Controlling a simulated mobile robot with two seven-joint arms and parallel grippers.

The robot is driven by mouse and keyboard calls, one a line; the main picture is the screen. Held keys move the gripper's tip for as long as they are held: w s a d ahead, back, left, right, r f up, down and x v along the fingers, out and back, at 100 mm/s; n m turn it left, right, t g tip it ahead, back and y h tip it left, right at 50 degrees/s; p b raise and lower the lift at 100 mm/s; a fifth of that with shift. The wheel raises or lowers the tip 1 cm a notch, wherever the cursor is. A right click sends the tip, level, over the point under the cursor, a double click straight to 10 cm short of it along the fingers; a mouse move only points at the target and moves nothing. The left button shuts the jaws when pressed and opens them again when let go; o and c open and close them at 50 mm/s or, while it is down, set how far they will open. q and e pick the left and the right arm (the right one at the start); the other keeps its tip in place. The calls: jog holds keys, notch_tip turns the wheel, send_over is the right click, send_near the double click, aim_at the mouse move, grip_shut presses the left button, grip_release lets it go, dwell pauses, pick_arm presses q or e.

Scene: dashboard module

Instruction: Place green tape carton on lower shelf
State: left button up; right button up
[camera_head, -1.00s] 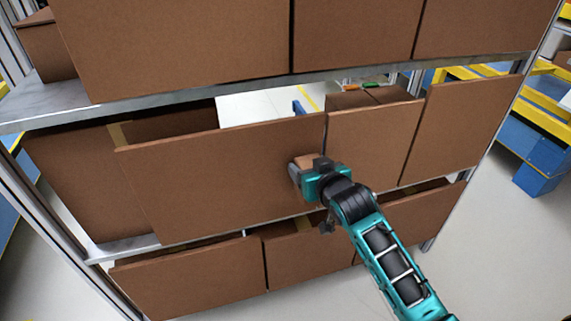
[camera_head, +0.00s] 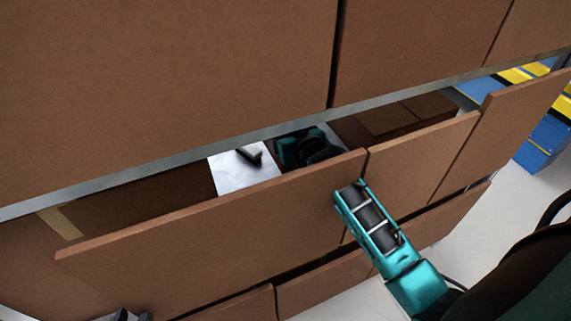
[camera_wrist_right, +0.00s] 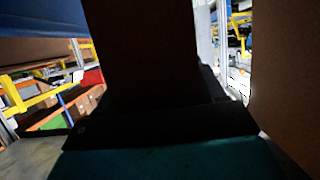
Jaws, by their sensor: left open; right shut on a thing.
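My right arm comes in from the lower right in the head view. Its teal and black end, with the right gripper (camera_head: 305,148), shows behind the top edge of a brown front panel; its fingertips are not clear there. In the right wrist view a dark brown carton (camera_wrist_right: 145,50) fills the middle, held in the right gripper. No green tape shows on it, so I cannot confirm its colour. My left gripper (camera_head: 128,315) shows only as small dark tips at the bottom left edge, open and apart from the panel. The carton cannot be made out in the head view.
The long brown front panel (camera_head: 220,220) stands below a grey metal shelf edge (camera_head: 150,177), leaving a narrow gap. A bright white patch (camera_head: 235,178) shows in it. Large brown boxes (camera_head: 160,80) fill the shelf above. More brown boxes (camera_head: 320,285) stand below.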

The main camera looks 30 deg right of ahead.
aim_at(284, 169)
notch_tip(284, 169, down, 5)
jog(key=shift+s+f+b, duration=0.1)
jog(key=shift+b, duration=0.75)
notch_tip(284, 169, down, 4)
jog(key=shift+r+b, duration=0.1)
jog(key=shift+b, duration=0.7)
jog(key=shift+r, duration=0.1)
jog(key=o, duration=1.5)
jog(key=shift+s, duration=0.1)
